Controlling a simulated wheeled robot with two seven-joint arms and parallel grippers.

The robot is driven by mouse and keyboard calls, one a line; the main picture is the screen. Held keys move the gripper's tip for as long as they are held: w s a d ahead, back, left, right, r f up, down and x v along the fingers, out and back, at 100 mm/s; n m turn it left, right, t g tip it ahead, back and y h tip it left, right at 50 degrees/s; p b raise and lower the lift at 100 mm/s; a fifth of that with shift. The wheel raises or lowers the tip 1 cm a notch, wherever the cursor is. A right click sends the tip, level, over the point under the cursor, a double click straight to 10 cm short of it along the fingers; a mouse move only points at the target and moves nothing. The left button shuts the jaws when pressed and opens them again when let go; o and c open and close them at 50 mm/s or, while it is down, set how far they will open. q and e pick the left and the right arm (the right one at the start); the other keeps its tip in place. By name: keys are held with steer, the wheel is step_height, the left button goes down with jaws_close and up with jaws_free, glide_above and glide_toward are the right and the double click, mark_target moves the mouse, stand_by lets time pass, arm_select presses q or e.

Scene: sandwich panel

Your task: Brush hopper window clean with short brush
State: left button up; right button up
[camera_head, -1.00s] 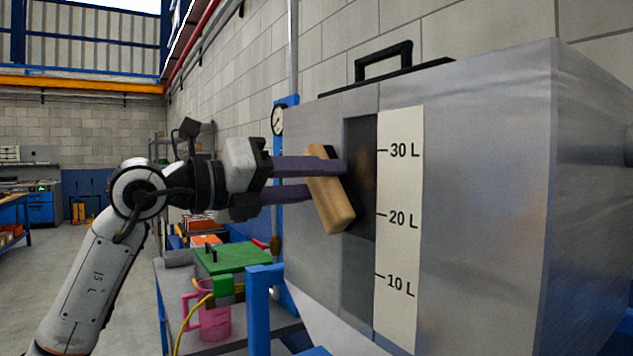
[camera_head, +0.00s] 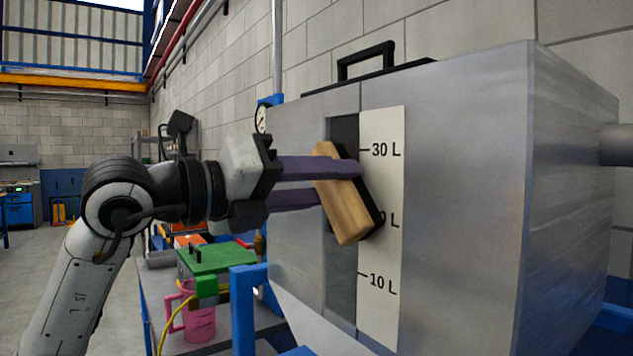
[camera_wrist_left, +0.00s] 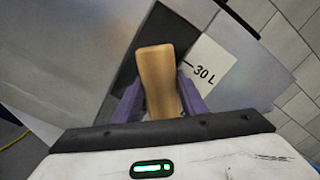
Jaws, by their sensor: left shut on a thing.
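The short brush (camera_head: 345,205) has a tan wooden block with dark bristles on its right side. My left gripper (camera_head: 338,180) is shut on it, its purple fingers on either side of the block. The brush is tilted and covers part of the dark hopper window (camera_head: 341,284) and the "20 L" mark on the scale strip (camera_head: 381,328). I cannot tell if the bristles touch the surface. In the left wrist view the brush (camera_wrist_left: 158,80) sits between the fingers, with the window (camera_wrist_left: 163,32) behind it. My right gripper is not in view.
The grey metal hopper (camera_head: 460,200) fills the right side, with a black-handled lid (camera_head: 367,62) on top. Below my left arm stand a green box (camera_head: 215,257), a pink mug (camera_head: 198,318) and a blue frame post (camera_head: 243,310). Open floor lies at the far left.

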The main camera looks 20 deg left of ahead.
arm_select(q)
steer(key=shift+s+d, duration=0.25)
steer(key=shift+d, duration=0.1)
steer(key=shift+r+p, duration=0.85)
steer(key=shift+r, duration=0.15)
steer(key=shift+w+a+f+b, duration=0.15)
steer(key=shift+w+a, duration=0.15)
steer(key=shift+a, duration=0.15)
steer(key=shift+w+a+r+b, duration=0.15)
steer(key=shift+w+a, duration=0.1)
steer(key=shift+a, duration=0.15)
steer(key=shift+w+a+f, duration=0.1)
steer(key=shift+w+a, duration=0.4)
steer(key=shift+a, duration=0.35)
steer(key=shift+w+a+r, duration=0.1)
steer(key=shift+w+a, duration=0.35)
steer(key=shift+a, duration=0.35)
steer(key=shift+w+a+f, duration=0.1)
steer(key=shift+w+a, duration=0.4)
steer(key=shift+a, duration=0.35)
steer(key=b+v, duration=0.2)
steer(key=v, duration=0.4)
steer(key=shift+b, duration=0.3)
